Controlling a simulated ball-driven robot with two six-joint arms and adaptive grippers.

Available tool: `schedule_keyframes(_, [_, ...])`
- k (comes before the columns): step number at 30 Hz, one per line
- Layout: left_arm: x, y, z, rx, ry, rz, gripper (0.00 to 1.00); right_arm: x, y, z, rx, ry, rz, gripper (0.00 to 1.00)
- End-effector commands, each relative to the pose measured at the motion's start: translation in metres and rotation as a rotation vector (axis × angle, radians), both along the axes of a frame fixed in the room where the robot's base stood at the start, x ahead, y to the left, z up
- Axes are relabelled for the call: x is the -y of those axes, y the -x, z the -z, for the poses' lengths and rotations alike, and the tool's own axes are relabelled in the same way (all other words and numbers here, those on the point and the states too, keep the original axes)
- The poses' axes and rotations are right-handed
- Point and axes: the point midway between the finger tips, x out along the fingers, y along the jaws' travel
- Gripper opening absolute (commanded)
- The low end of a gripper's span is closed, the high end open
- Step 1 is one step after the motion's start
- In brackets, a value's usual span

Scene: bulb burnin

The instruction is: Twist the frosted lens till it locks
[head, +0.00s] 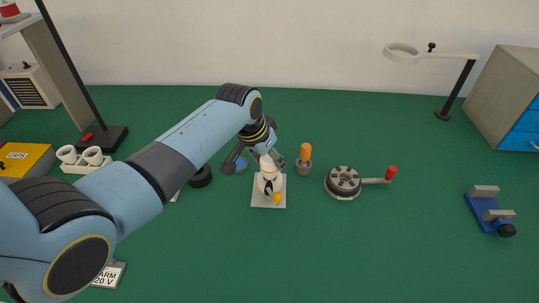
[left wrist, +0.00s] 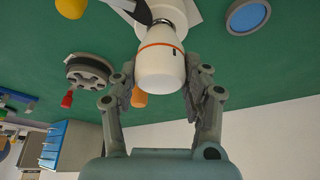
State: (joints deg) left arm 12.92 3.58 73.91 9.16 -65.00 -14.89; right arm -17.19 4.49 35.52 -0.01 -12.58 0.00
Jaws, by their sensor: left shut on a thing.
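A yellow knob (head: 277,199) is at the fixture's front. My left gripper (left wrist: 159,88) is shut on the lens, with one finger on each side. I cannot tell whether the lens is locked. My right gripper is not in view.
An orange-topped grey piece (head: 305,157) stands just right of the fixture. Farther right is a round dark device with a red-handled crank (head: 344,182). A blue disc (left wrist: 248,16) lies near the fixture. A blue clamp (head: 488,212) is at the far right; green table between is clear.

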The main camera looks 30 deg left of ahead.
Motion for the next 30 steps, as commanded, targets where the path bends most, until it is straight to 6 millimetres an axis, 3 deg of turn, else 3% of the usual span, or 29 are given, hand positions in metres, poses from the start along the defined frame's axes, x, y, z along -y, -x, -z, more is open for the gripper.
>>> schedule_keyframes(5, [-0.0008,0.0000,-0.0007,-0.001,0.000,0.131,0.18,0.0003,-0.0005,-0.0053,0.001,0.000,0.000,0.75])
schedule_keyframes(14, [-0.0006,0.0001,0.0002,0.000,0.000,0.152,0.18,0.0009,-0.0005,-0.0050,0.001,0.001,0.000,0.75])
schedule_keyframes(19, [-0.0017,-0.0009,-0.0003,0.001,0.000,0.318,0.18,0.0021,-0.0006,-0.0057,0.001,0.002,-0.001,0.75])
schedule_keyframes(20, [-0.0008,-0.0002,0.0002,0.000,0.000,0.324,0.50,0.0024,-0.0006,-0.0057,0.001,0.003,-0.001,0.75])
schedule_keyframes(21, [-0.0004,-0.0001,0.0001,0.001,0.000,0.321,0.55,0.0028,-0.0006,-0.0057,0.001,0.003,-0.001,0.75])
schedule_keyframes(26, [-0.0005,-0.0002,0.0000,0.001,0.000,0.319,0.74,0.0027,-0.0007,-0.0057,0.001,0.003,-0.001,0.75])
schedule_keyframes(30, [-0.0006,-0.0002,0.0000,0.001,0.001,0.318,0.74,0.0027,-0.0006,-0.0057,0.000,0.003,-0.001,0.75])
